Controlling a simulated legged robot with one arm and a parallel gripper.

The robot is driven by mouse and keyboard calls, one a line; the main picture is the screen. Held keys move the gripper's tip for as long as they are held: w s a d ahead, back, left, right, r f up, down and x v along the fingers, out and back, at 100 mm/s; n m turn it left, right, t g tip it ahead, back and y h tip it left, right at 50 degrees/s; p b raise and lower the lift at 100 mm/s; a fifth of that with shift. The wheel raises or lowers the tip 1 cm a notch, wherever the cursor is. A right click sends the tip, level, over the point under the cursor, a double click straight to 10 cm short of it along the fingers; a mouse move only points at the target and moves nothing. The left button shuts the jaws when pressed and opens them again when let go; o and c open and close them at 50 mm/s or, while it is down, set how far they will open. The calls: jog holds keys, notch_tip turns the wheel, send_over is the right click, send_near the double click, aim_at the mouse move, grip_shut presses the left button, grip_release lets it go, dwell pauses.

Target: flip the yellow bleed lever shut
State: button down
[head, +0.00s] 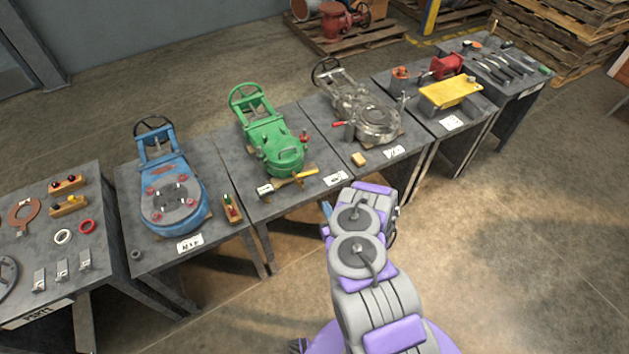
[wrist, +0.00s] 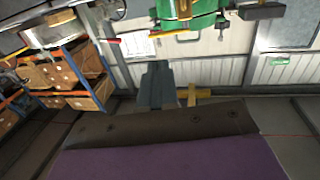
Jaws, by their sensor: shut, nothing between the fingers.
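The yellow bleed lever (head: 305,174) sticks out at the front right of the green valve (head: 284,158), over the table's front edge. In the wrist view, a yellow T-shaped piece (wrist: 203,93), which looks like the lever, shows just right of my gripper (wrist: 157,68). The green valve body (wrist: 185,12) is at the top of that view. My gripper's dark fingers are together, with nothing held. I cannot tell whether they touch the lever. In the head view, my arm hides most of the gripper.
The green valve stands on a grey table (head: 232,168) between a blue valve (head: 172,190) and a bare metal valve (head: 372,118). A small yellow block (head: 359,159) lies on the table to the right. The floor in front of the tables is open.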

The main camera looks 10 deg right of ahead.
jog(key=w+b, duration=0.1)
jog(key=w, duration=0.3)
jog(key=w+a+b, duration=0.1)
jog(key=w+b, duration=0.1)
jog(key=w, duration=0.2)
jog(key=w+b, duration=0.2)
jog(key=w, duration=0.2)
jog(key=shift+w+a, duration=0.15)
jog(key=shift+a, duration=0.25)
jog(key=shift+w+r, duration=0.1)
jog(key=shift+w, duration=0.3)
